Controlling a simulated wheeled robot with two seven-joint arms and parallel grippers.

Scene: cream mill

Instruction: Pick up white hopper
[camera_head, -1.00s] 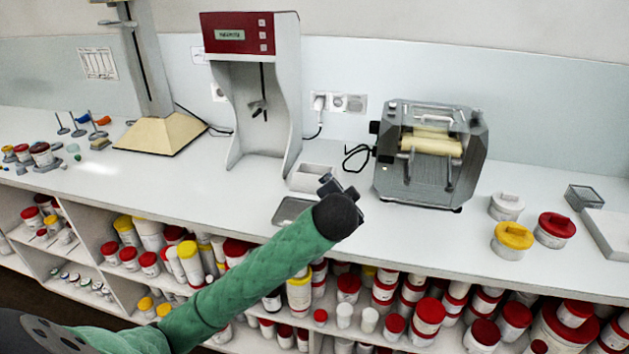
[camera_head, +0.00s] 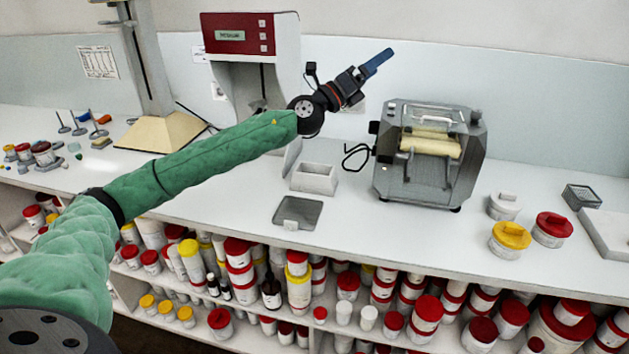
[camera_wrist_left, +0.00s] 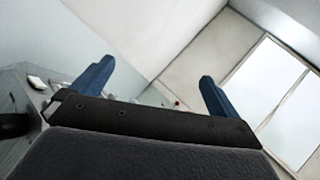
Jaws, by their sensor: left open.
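A white lidded pot with a grip on top (camera_head: 504,206), which looks like the white hopper, stands upright on the bench right of the grey roller mill. A yellow-lidded pot (camera_head: 511,240) and a red-lidded pot (camera_head: 553,229) of similar shape stand close to it. My left gripper (camera_head: 378,64) is raised above the bench, left of the mill, with its blue fingers pointing up and to the right, well away from the white pot. In the left wrist view the fingers (camera_wrist_left: 155,88) are apart with nothing between them. My right gripper is out of view.
The roller mill (camera_head: 430,155) stands between my gripper and the pots. A mesh box (camera_head: 582,196) and a white slab (camera_head: 608,236) are at the right. Shelves below hold many jars.

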